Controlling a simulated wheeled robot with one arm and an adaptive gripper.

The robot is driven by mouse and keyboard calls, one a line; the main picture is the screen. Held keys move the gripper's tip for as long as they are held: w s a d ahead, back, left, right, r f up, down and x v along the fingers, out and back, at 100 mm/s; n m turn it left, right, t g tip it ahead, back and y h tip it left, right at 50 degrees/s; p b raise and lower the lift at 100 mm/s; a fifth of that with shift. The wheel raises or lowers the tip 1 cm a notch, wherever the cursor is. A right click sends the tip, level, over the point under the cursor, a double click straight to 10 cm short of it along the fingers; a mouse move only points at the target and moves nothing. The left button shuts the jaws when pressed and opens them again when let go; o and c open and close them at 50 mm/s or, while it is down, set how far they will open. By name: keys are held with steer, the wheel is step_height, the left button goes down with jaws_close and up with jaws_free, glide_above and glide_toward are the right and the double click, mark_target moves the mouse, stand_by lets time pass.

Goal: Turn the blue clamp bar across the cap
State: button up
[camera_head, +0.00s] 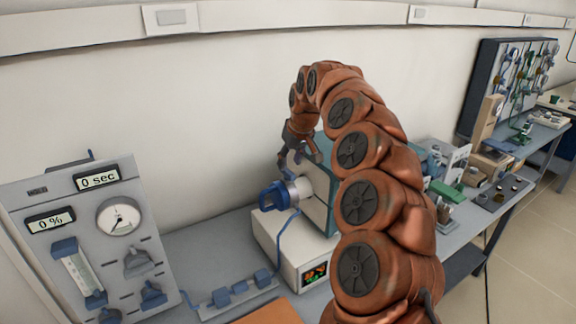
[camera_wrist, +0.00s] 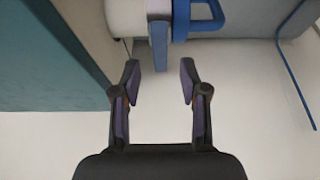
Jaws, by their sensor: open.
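The furnace's round white cap (camera_head: 300,190) sticks out from the left side of the teal furnace (camera_head: 327,200); part of it shows at the top of the wrist view (camera_wrist: 125,18). The blue clamp bar (camera_wrist: 159,42) points down the wrist picture beside the white cap. A blue loop handle (camera_wrist: 207,22) lies to its right, and blue parts (camera_head: 275,197) show at the cap's outer end. My gripper (camera_wrist: 160,76) is open and empty. The bar's free end shows between its fingertips; I cannot tell the depth gap. In the head view my gripper (camera_head: 301,155) is just above the cap.
The furnace stands on a white base with a display (camera_head: 314,273). A blue hose (camera_head: 279,240) runs down from the cap to a valve strip (camera_head: 228,292). A grey gauge panel (camera_head: 85,235) stands at left. My arm hides much of the furnace's right side.

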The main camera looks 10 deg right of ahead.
mark_target(287, 170)
steer(key=shift+p+x, duration=0.45)
steer(key=shift+x, duration=1.45)
steer(key=shift+c, duration=0.2)
jaws_close()
